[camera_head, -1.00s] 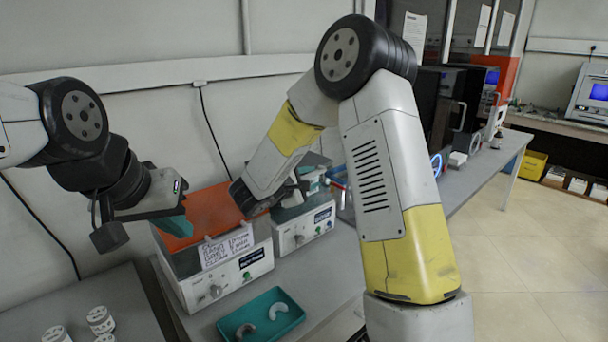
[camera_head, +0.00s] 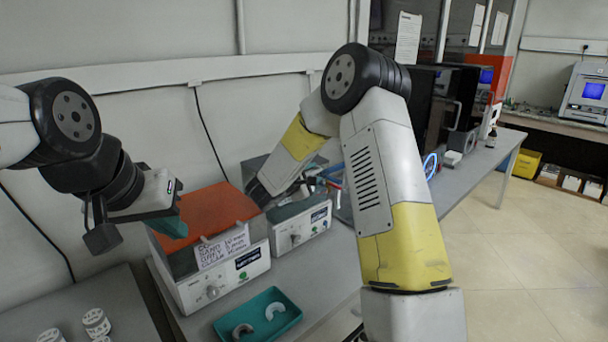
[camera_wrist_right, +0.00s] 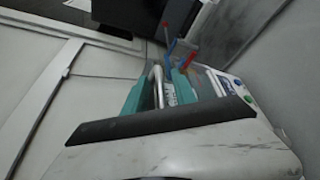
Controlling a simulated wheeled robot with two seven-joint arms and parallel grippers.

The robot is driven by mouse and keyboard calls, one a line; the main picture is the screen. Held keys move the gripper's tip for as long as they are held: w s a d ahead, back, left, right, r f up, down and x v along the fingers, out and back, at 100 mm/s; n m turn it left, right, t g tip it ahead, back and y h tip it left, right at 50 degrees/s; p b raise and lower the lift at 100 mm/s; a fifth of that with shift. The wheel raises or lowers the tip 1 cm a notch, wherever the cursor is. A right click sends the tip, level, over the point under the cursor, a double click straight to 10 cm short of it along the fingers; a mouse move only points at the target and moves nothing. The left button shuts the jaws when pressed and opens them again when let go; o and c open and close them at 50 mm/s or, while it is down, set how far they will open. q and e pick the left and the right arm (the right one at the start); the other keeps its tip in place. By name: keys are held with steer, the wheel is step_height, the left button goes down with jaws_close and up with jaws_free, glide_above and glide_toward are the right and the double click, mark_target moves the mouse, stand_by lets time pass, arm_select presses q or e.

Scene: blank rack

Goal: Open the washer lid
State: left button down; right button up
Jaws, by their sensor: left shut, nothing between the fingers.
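A washer-like bench unit (camera_head: 186,292) has an orange lid (camera_head: 208,208), a handwritten label and a front panel with knobs. Its lid looks shut. My right arm arches over a second, similar unit (camera_head: 283,240) on the right. In the head view my right fingers are mostly hidden behind the forearm. In the right wrist view, teal parts that look like my right gripper (camera_wrist_right: 158,95) stand on both sides of a bent metal bar (camera_wrist_right: 156,82); contact is unclear.
A teal tray (camera_head: 242,330) with two curved pieces lies in front of the units. White jars (camera_head: 96,322) stand on the left bench. Red and blue items (camera_head: 335,172) stand behind the second unit. The wall is close behind; open floor (camera_head: 530,260) lies to the right.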

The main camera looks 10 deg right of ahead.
jaws_close()
stand_by(1.3)
